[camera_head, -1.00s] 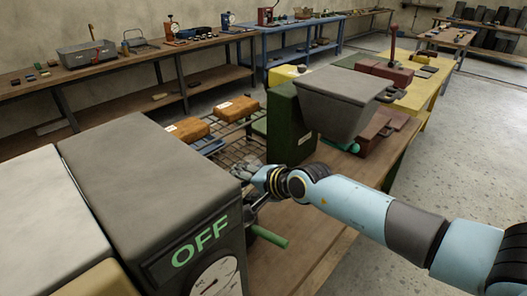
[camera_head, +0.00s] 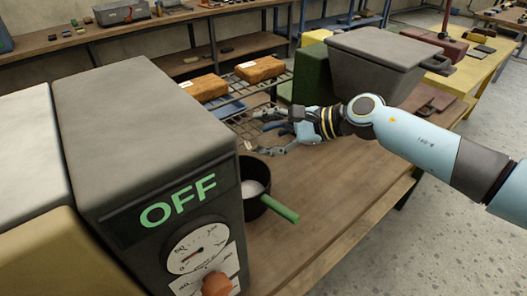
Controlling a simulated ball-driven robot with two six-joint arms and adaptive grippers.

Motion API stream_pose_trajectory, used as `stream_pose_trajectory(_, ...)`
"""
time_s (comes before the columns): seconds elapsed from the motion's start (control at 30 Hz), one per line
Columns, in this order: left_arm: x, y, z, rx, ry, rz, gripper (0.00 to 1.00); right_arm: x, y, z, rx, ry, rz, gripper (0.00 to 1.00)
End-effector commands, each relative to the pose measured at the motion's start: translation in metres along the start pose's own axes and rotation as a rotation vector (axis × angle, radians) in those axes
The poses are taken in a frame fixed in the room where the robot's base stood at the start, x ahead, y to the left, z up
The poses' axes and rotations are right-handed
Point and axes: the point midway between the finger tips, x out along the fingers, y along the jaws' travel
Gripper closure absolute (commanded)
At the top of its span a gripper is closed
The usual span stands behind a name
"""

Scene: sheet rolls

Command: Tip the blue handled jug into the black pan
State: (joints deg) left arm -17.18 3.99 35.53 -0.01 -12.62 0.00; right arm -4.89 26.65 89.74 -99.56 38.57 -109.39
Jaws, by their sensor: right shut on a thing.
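The black pan (camera_head: 249,208) stands on the wooden bench beside the grey machine, its left part hidden behind the machine. Its green handle points toward the lower right, and something pale whitish lies inside. My right gripper (camera_head: 268,135) is beyond the pan and a little to its right, in front of the wire rack. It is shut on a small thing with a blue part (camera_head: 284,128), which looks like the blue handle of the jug. The jug's body is mostly hidden by the fingers, and its tilt is unclear. My left gripper is out of view.
The grey machine (camera_head: 145,120) marked OFF fills the near left. A wire rack (camera_head: 232,112) with orange-brown blocks (camera_head: 205,87) stands behind my gripper. A large grey bin (camera_head: 390,55) stands at the back right. The bench (camera_head: 330,190) right of the pan is clear.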

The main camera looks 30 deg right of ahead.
Motion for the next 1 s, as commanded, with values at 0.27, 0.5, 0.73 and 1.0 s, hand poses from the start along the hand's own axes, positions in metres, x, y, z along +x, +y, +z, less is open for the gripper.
stream_pose_trajectory(0.27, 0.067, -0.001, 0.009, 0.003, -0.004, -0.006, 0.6, -0.001, -0.001, -0.006, 0.281, -0.19, 0.0, 0.9)
stream_pose_trajectory(0.5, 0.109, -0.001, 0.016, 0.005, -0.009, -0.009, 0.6, -0.004, -0.005, 0.003, 0.541, -0.366, 0.0, 0.9)
stream_pose_trajectory(0.73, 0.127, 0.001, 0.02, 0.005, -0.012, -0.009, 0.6, -0.007, -0.01, 0.013, 0.713, -0.483, -0.001, 0.9)
stream_pose_trajectory(1.0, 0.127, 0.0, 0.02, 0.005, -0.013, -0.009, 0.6, -0.009, -0.013, 0.016, 0.745, -0.505, -0.002, 0.91)
